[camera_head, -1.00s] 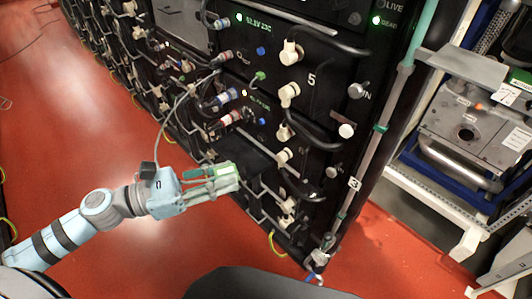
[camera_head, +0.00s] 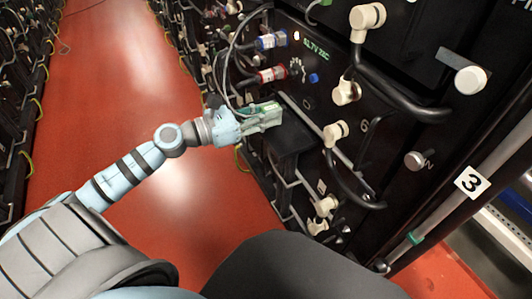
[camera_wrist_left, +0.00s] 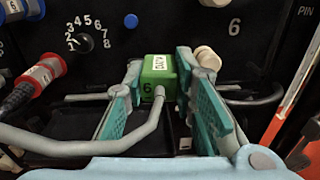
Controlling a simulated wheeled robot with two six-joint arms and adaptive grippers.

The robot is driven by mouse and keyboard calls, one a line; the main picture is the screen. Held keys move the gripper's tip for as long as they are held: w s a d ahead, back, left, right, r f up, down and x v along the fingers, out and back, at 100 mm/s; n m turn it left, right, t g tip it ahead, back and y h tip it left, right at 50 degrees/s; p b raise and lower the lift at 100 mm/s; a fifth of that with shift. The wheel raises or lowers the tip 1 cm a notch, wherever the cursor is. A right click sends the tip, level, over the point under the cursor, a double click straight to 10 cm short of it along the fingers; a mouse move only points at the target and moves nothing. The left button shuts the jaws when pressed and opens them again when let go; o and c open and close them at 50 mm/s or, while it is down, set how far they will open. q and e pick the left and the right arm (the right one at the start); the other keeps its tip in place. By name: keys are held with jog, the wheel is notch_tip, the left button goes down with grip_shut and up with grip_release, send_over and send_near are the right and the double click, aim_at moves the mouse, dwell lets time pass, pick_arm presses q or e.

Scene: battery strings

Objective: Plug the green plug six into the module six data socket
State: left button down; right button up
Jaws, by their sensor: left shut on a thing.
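My left gripper (camera_head: 277,115) is shut on the green plug six. In the left wrist view, the green plug (camera_wrist_left: 157,76) sits between the gripper's fingers (camera_wrist_left: 160,95) with its label and a "6" facing me, and a grey cable comes from it. The module six panel (camera_head: 364,124), marked "6", stands ahead and right of the gripper. A small dark round feature (camera_head: 307,102) below the blue button may be the data socket; I cannot tell for sure. In the wrist view, no socket shows clearly; the plug and fingers cover part of the panel. My right gripper is not in view.
A blue button (camera_head: 313,78), a numbered dial (camera_wrist_left: 72,43) and a red connector (camera_head: 272,74) are on the panel. A black ledge (camera_head: 290,140) juts out by the gripper. White elbow connectors (camera_head: 335,133) with black cables stand to the right. The red floor (camera_head: 120,60) is clear at left.

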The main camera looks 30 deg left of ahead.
pick_arm(q)
jog(key=w+a+f+n+b, duration=0.1)
jog(key=w+a+f+b, duration=0.1)
jog(key=w+f+b, duration=0.3)
jog(key=shift+t+y, duration=0.3)
jog(key=shift+y, duration=0.2)
jog(key=shift+d+p+x, duration=0.25)
jog(key=shift+p+x, duration=2.25)
jog(key=shift+p, duration=0.1)
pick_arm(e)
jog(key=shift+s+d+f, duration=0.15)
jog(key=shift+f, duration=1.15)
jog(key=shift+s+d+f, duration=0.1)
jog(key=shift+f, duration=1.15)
pick_arm(q)
jog(key=shift+s+f, duration=0.1)
jog(key=shift+s, duration=0.1)
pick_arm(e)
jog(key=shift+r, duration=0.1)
pick_arm(q)
jog(key=shift+x, duration=1.4)
jog(key=c, duration=1.2)
grip_release()
jog(key=shift+c, duration=0.2)
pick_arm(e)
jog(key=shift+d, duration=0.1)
